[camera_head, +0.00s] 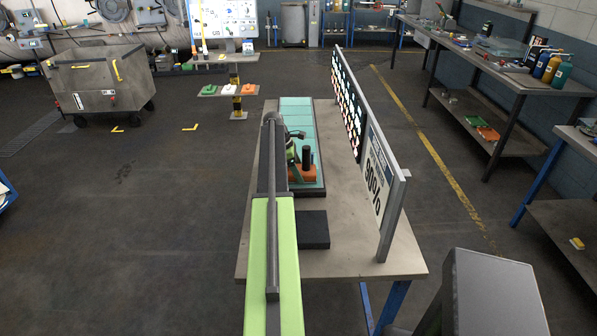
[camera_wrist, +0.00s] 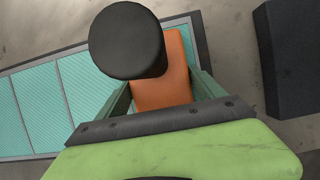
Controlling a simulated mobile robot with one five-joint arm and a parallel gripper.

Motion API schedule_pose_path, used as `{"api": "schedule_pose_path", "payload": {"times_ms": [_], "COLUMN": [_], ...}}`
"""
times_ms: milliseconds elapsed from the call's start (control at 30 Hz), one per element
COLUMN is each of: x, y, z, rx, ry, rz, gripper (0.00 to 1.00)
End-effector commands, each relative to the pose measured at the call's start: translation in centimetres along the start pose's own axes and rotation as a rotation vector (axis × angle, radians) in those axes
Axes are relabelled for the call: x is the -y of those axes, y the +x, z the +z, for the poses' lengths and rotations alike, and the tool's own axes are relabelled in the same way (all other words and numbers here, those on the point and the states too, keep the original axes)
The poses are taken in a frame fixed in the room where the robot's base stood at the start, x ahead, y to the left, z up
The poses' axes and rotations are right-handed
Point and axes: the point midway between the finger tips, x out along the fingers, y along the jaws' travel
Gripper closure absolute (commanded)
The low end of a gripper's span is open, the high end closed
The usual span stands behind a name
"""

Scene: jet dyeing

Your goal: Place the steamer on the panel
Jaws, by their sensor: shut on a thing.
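The steamer looks like an orange block (camera_head: 305,173) with an upright black cylinder on it. The wrist view shows its orange body (camera_wrist: 165,90) under the round black top. My gripper (camera_head: 299,162) is shut on it, with one green finger on each side of the orange body in the wrist view. The panel (camera_head: 297,113) is a long teal surface in several sections with a dark frame, lying on the table. The steamer is over the near end of the panel (camera_wrist: 80,80). I cannot tell whether it touches the panel. My arm hides part of the panel's left side.
A black block (camera_head: 313,229) lies on the table (camera_head: 375,262) just nearer than the panel. An upright board (camera_head: 374,175) marked 90% stands along the panel's right side. A strip of bare tabletop lies between them. A workbench (camera_head: 480,62) with bottles stands at right.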

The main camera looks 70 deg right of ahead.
Motion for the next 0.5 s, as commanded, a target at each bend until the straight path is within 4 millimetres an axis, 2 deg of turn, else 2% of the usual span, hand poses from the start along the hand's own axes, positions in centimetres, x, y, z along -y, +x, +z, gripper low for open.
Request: {"api": "schedule_pose_path", "payload": {"times_ms": [67, 100, 267, 500], "x": [0.0, 0.0, -0.01, -0.02], "y": [0.24, 0.21, 0.14, 0.05], "z": [-0.08, -0.12, -0.15, -0.16], "rx": [0.002, 0.0, 0.0, 0.0], "ry": [0.0, 0.0, -0.001, -0.001], "rz": [0.0, 0.0, 0.0, 0.001], "gripper": [0.95, 0.19, 0.0, 0.0]}}
